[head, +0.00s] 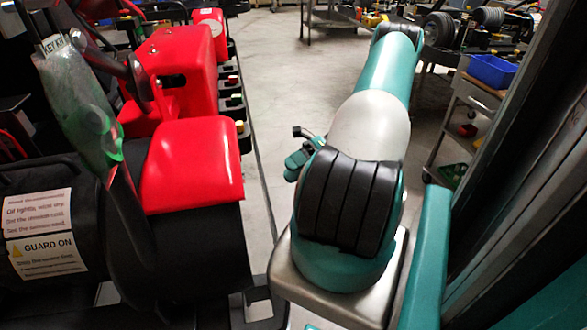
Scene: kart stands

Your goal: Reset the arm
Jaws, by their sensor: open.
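My arm, teal and grey with a black ribbed joint, rises from its metal mount in the lower middle of the head view. It stretches up and away to a teal and black elbow near the top edge. A small teal and dark part peeks out to the left of the upper arm; I cannot tell which part it is. The fingers of my gripper do not show, and the rest of the arm past the elbow is hidden. I see nothing held.
A red and black kart (190,165) with a guard label (45,257) stands close on the left. A cart (462,125) with a blue bin (491,71) stands at right, near a dark upright frame (525,150). Grey floor (275,75) is clear between.

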